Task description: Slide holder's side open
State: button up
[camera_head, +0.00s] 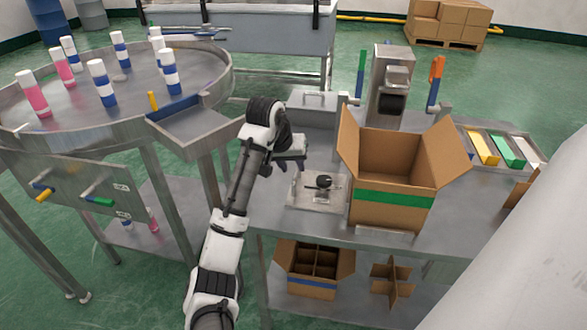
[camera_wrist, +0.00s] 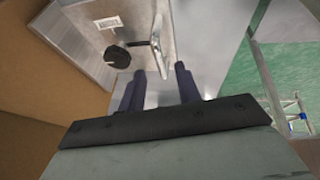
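In the wrist view the holder (camera_wrist: 85,38) has a white label, the black knob (camera_wrist: 117,57) and a thin upright metal side piece (camera_wrist: 157,38). My gripper (camera_head: 290,167) is above the holder's left part. In the wrist view my gripper (camera_wrist: 157,78) is open, its two dark fingers apart with nothing between them. The side piece lies just beyond the fingertips; I cannot tell whether they touch.
An open carton (camera_head: 393,198) with a green band stands close right of the holder. A metal machine (camera_head: 390,90) stands behind. A round table (camera_head: 130,100) with several bottles is at left.

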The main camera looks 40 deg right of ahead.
jog(key=shift+x, duration=1.3)
grip_shut()
